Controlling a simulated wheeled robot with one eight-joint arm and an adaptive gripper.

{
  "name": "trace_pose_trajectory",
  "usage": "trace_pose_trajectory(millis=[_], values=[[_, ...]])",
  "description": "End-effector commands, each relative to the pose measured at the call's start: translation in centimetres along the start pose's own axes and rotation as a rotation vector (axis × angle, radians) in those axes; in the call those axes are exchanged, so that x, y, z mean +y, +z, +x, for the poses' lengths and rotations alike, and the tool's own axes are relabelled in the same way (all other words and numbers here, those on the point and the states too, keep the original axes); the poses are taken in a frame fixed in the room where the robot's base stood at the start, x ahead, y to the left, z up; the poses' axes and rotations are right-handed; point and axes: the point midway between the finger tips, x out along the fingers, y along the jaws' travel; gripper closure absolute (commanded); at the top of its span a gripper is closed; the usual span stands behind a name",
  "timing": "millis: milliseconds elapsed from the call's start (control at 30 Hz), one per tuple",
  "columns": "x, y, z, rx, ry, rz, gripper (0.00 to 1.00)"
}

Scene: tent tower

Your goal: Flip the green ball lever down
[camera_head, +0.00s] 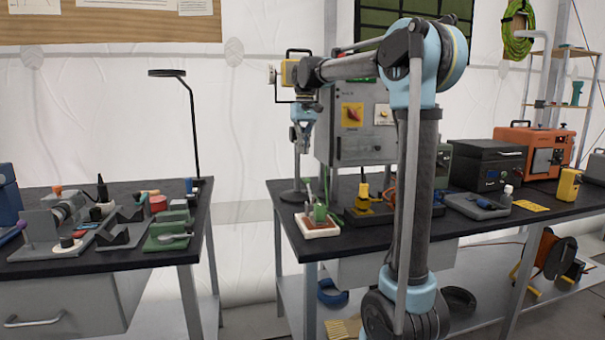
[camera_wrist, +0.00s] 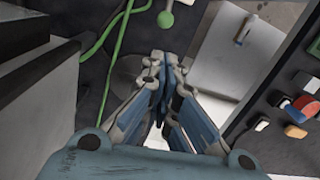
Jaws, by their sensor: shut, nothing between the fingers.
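A green ball (camera_wrist: 165,19) on a short pale stem shows at the top of the wrist view, just beyond my gripper's tips. My gripper (camera_wrist: 160,58) is shut and empty, its fingertips together, with a visible gap between them and the ball. In the head view my gripper (camera_head: 303,138) hangs over the back part of the right bench, left of the grey control cabinet (camera_head: 365,130). I cannot make out the green ball lever for certain in the head view, where the cabinet and my arm may hide it.
A green cable (camera_wrist: 112,50) runs left of my gripper in the wrist view. On the right bench (camera_head: 335,245) stand a white tray (camera_head: 318,231) and a black case (camera_head: 487,165). A gap separates the left bench (camera_head: 150,262).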

Motion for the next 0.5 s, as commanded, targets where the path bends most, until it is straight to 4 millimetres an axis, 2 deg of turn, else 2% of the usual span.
trace_pose_trajectory(millis=[167, 500], values=[[0.1, 0.0, 1.4, 0.000, 0.000, 0.001, 1.00], [0.2, 0.0, 6.8, 0.001, 0.000, 0.002, 1.00]])
